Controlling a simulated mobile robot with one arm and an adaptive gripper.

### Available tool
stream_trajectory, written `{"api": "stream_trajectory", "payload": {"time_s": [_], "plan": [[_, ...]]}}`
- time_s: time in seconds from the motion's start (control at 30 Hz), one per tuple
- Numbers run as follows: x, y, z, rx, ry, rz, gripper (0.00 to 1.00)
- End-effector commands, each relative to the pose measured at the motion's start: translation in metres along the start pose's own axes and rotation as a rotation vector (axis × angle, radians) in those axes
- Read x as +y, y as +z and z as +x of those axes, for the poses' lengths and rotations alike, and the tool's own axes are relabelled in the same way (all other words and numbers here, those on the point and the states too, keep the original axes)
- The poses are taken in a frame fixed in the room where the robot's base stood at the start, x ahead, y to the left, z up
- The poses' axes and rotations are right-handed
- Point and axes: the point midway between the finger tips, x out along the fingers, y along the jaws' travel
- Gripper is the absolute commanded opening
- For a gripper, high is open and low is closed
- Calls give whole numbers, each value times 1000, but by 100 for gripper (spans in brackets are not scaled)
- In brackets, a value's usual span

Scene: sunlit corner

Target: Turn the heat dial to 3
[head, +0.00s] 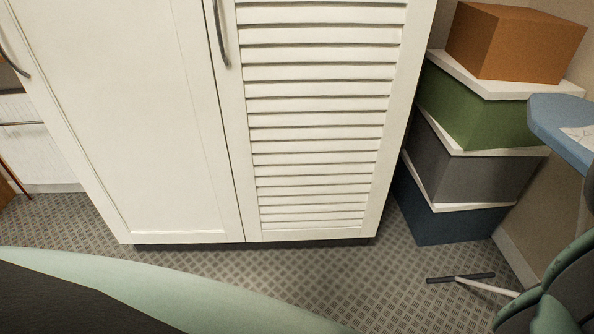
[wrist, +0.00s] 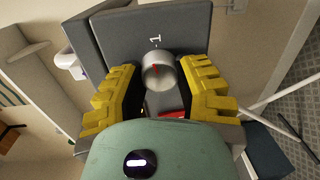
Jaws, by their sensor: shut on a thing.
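No other number is readable. My gripper (wrist: 160,68) has yellow ridged fingers, one on each side of the dial, and is shut on it. A red piece (wrist: 172,114) shows below the dial, partly hidden by my gripper. The head view shows neither dial nor gripper.
In the head view, a white cabinet (head: 150,120) stands ahead. Stacked boxes, with an orange one (head: 510,45) on top, stand right of it. A blue board (head: 563,125) juts in at the right edge, and a thin-legged stand (head: 475,285) is on the patterned floor.

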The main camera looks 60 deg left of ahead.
Motion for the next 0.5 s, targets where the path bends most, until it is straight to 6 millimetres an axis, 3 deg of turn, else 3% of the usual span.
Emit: {"api": "stream_trajectory", "payload": {"time_s": [0.5], "plan": [[2,-1,0,33,-12,489,0]]}}
